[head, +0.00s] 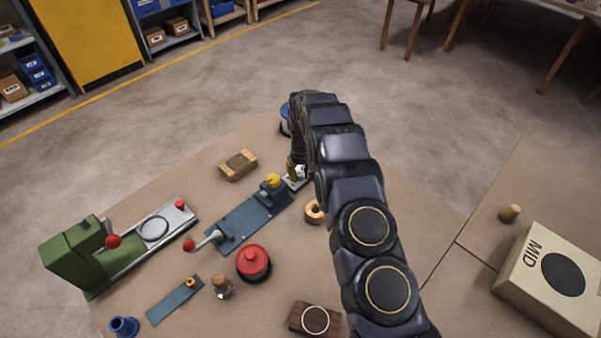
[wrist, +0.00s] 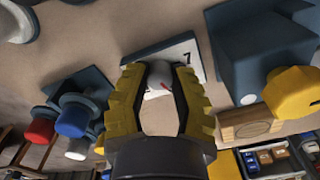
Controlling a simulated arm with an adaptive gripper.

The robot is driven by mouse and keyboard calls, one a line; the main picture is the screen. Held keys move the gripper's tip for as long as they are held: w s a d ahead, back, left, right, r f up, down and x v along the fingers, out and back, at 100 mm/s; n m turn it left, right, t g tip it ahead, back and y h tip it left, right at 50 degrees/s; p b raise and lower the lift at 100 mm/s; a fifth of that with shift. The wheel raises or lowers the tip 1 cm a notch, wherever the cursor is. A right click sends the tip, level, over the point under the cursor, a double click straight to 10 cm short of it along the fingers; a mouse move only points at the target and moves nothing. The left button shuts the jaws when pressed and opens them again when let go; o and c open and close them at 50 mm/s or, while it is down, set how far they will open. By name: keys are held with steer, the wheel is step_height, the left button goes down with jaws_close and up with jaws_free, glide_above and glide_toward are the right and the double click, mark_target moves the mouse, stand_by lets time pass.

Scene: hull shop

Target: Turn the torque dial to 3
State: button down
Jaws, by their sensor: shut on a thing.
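The torque dial is a pale grey knob (wrist: 159,72) with a small red mark on it, seen in the wrist view. It stands on a white scale plate (wrist: 182,48) with a dark edge; a "7" shows at the plate's right side. No other numeral can be read, and I cannot tell which number the red mark points to. My gripper (wrist: 159,78) has its two yellow fingers shut on the knob, one on each side. In the head view my gripper (head: 297,171) is over the small white plate (head: 296,184); my arm and fingers hide most of the dial.
Left of my gripper is a blue-grey fixture (head: 245,220) with a yellow knob (head: 272,181). A wooden block (head: 238,165) lies behind it. A wooden ring (head: 315,212) and a red knob (head: 253,262) stand nearer. A MID box (head: 550,280) is at right.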

mark_target(301, 174)
steer(key=shift+f+m, duration=0.1)
steer(key=shift+m, duration=1)
steer(key=c, duration=0.8)
jaws_free()
step_height(301, 174, up, 12)
